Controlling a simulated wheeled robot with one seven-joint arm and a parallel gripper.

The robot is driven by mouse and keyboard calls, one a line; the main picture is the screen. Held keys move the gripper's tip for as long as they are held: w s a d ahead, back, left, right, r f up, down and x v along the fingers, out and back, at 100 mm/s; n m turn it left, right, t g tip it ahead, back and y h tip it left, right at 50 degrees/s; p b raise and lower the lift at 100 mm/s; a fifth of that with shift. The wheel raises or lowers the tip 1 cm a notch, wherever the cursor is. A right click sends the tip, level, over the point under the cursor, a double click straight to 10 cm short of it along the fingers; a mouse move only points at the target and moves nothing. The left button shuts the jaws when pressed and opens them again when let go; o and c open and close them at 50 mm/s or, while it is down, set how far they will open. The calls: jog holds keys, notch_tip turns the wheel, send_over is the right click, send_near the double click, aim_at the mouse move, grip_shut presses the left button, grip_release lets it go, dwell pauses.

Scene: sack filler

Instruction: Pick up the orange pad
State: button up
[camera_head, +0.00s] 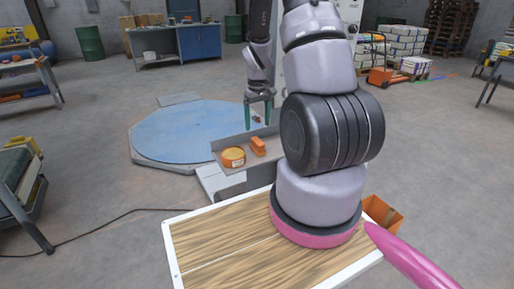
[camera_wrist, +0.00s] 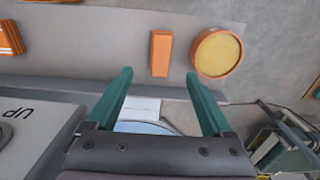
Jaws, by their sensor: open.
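A small upright-looking orange rectangular block (camera_head: 258,146) lies on a grey ledge (camera_head: 228,143). Left of it is a round orange piece with a yellow face (camera_head: 233,156). I cannot tell for sure which is called the pad. In the wrist view the orange block (camera_wrist: 161,53) lies ahead, in line with the gap between my fingers, and the round piece (camera_wrist: 217,53) is to its right. My gripper (camera_head: 259,122), with green fingers, is open and empty. It hangs above the ledge, apart from both. Both fingers show in the wrist view (camera_wrist: 158,76).
A striped orange object (camera_wrist: 9,38) lies at the wrist view's left edge. A blue round platform (camera_head: 190,130) is behind the ledge. A wood-topped table (camera_head: 215,240) with a white rim is in front. An orange open box (camera_head: 383,213) is at the right.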

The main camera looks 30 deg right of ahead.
aim_at(258, 141)
notch_tip(258, 141, down, 10)
jog(key=shift+s+a+r, duration=0.1)
jog(key=shift+s+r, duration=0.05)
jog(key=shift+r, duration=0.1)
jog(key=shift+c, duration=0.3)
grip_shut()
notch_tip(258, 141, up, 10)
jog(key=shift+r, duration=0.1)
dwell(0.4)
jog(key=c, duration=1.1)
grip_release()
jog(key=shift+c, duration=0.6)
